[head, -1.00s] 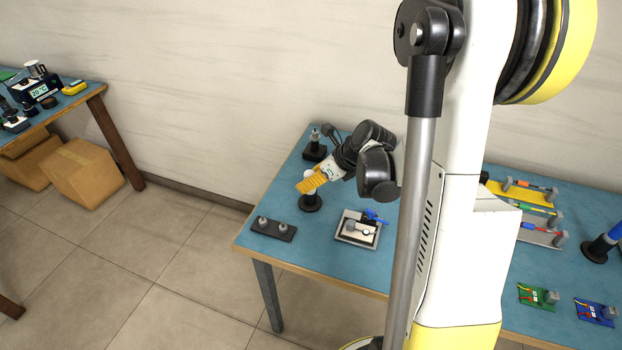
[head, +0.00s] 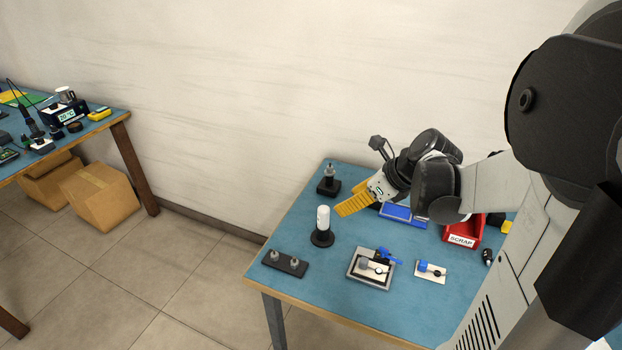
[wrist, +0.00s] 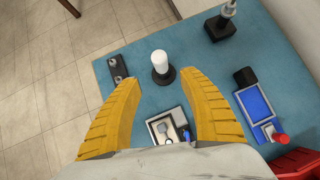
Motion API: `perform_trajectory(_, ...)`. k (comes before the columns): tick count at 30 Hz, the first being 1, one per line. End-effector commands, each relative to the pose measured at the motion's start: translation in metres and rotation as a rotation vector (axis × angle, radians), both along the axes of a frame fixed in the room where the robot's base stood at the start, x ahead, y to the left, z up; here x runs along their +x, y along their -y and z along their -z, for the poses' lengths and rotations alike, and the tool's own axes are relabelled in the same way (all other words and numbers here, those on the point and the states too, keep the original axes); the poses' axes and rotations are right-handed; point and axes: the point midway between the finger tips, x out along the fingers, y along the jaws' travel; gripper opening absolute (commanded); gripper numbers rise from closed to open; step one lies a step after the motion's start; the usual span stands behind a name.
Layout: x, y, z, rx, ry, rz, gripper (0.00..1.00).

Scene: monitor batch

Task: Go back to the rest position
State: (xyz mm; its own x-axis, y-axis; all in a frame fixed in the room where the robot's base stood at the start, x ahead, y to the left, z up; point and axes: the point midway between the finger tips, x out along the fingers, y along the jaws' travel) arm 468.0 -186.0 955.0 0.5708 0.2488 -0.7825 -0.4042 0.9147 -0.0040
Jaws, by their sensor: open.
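My gripper (head: 355,205) has yellow ribbed fingers and hangs above the blue table (head: 290,300), right of a white cylinder on a black round base (head: 322,228).
A grey tray with a blue clamp (head: 370,268), a small white plate (head: 431,271), a dark two-post block (head: 285,263), a black stand (head: 328,184) and a red scrap bin (head: 462,232) are on the table. Cardboard boxes (head: 100,195) lie left; floor between is clear.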

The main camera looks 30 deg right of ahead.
Motion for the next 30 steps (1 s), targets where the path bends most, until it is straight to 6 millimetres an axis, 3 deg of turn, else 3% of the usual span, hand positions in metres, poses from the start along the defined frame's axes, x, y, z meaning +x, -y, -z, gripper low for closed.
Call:
perform_trajectory(6,-0.001,-0.003,-0.002,-0.016,0.003,-0.020,0.50)
perform_trajectory(10,-0.006,-0.031,-0.010,-0.172,0.030,-0.209,0.50)
perform_trajectory(14,-0.024,-0.081,-0.024,-0.499,0.094,-0.624,0.50)
perform_trajectory(18,-0.054,-0.131,-0.037,-0.919,0.187,-1.186,0.50)
perform_trajectory(21,-0.075,-0.155,-0.043,-1.194,0.250,-1.561,0.50)
perform_trajectory(25,-0.095,-0.175,-0.047,-1.470,0.312,-1.938,0.50)
perform_trajectory(30,-0.107,-0.186,-0.049,-1.654,0.346,-2.188,0.50)
